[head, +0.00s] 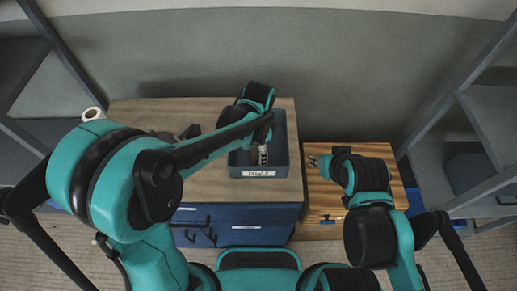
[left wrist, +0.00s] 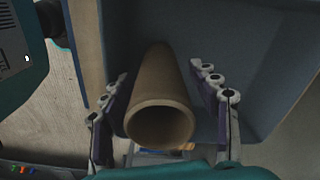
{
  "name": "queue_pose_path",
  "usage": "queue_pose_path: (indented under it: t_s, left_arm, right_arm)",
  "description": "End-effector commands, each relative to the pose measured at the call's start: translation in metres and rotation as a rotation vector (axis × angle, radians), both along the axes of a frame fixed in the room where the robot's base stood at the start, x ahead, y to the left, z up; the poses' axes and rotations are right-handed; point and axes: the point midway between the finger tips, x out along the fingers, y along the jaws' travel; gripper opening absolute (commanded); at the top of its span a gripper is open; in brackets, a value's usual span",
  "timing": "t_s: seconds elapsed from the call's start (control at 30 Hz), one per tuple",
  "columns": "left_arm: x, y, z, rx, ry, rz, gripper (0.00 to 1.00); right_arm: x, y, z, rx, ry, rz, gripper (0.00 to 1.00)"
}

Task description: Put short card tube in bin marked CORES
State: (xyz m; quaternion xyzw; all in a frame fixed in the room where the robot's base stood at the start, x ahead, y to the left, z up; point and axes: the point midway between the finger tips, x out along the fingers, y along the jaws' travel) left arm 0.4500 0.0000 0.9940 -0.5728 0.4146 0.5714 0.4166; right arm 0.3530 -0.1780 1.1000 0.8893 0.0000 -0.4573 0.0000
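The card tube (left wrist: 160,105) is brown and hollow, with its open end towards the camera in the left wrist view. My left gripper (left wrist: 162,85) has one finger on each side of it, with a gap showing beside the tube, so it looks open. In the head view my left gripper (head: 263,155) points down into a grey-blue bin (head: 283,145) on the wooden-topped cabinet. The bin's front label is too small to read surely. The arm hides the tube there. My right gripper (head: 317,162) is over the lower wooden unit; its fingers are too small to judge.
The cabinet (head: 140,113) has a wooden top and blue drawers. A lower wooden unit (head: 320,190) stands to its right. A pale ring-shaped roll (head: 93,113) is at the far left. Grey shelving (head: 490,115) stands at the right, with more at the left. A wall is behind.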

Motion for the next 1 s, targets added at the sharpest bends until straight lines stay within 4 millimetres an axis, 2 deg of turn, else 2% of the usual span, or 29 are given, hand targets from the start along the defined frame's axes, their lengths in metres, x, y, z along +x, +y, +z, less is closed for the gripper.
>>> queue_pose_path:
  t_s: [0.17,0.27,0.5,0.7,0.8,1.0]
  left_arm:
    - [0.000,0.000,0.005,0.000,0.000,0.000,0.61]
    - [0.000,0.000,0.018,0.000,0.000,0.000,0.61]
    - [-0.001,0.000,0.072,0.000,0.000,0.000,0.61]
    - [0.000,0.000,0.108,0.000,0.000,0.000,0.61]
    - [0.000,0.000,0.118,0.000,0.000,0.000,0.61]
    - [-0.001,0.000,0.124,0.000,0.000,0.000,0.61]
  right_arm:
    - [0.000,0.000,0.004,0.000,0.000,0.000,0.40]
    - [0.000,0.000,0.008,0.000,0.000,0.000,0.40]
    - [0.000,0.000,0.022,0.000,0.000,0.000,0.40]
    - [0.000,0.000,0.030,0.000,0.000,0.000,0.40]
    - [0.000,0.000,0.032,0.000,0.000,0.000,0.40]
    - [0.000,0.000,0.033,0.000,0.000,0.000,0.40]
